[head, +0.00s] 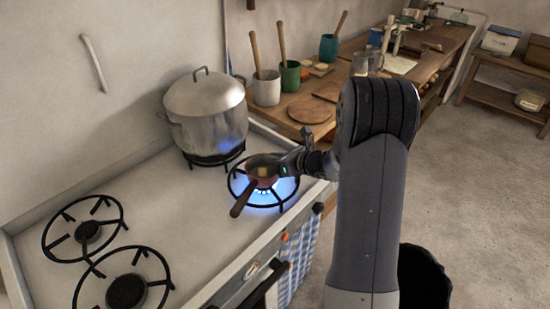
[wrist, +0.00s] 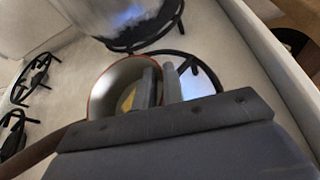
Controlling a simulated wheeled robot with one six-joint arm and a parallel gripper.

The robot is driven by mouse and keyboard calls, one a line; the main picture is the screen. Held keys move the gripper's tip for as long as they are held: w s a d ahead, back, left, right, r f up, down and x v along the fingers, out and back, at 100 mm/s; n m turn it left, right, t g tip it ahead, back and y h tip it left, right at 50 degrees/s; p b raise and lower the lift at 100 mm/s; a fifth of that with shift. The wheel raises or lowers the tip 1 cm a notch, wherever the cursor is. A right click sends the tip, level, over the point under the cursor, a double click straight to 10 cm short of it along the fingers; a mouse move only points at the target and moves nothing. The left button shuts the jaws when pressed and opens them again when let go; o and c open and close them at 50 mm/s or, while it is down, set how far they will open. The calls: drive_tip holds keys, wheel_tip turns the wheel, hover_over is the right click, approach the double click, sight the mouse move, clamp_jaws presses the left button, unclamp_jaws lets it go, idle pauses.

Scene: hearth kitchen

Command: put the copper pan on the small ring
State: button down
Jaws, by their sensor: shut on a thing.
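The copper pan (head: 262,173) is over the lit front right ring (head: 280,201), with blue flame showing below it. I cannot tell whether it touches the ring. Its handle (head: 241,202) points toward the front left. A yellow piece lies inside the pan, which also shows in the wrist view (wrist: 101,84). My gripper (head: 283,163) is shut on the pan's right rim, one finger inside and one outside (wrist: 161,87). In the wrist view, part of the ring (wrist: 211,74) shows right of the pan. Which ring is the small one is unclear.
A large lidded pot (head: 207,110) stands on the back right ring, close behind the pan. Two left rings (head: 85,232) (head: 126,291) are empty and unlit. A wooden counter (head: 335,92) with cups and boards adjoins the stove.

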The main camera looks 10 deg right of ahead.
drive_tip(key=c, duration=1.5)
unclamp_jaws()
drive_tip(key=shift+r, duration=0.15)
drive_tip(key=v, duration=1.2)
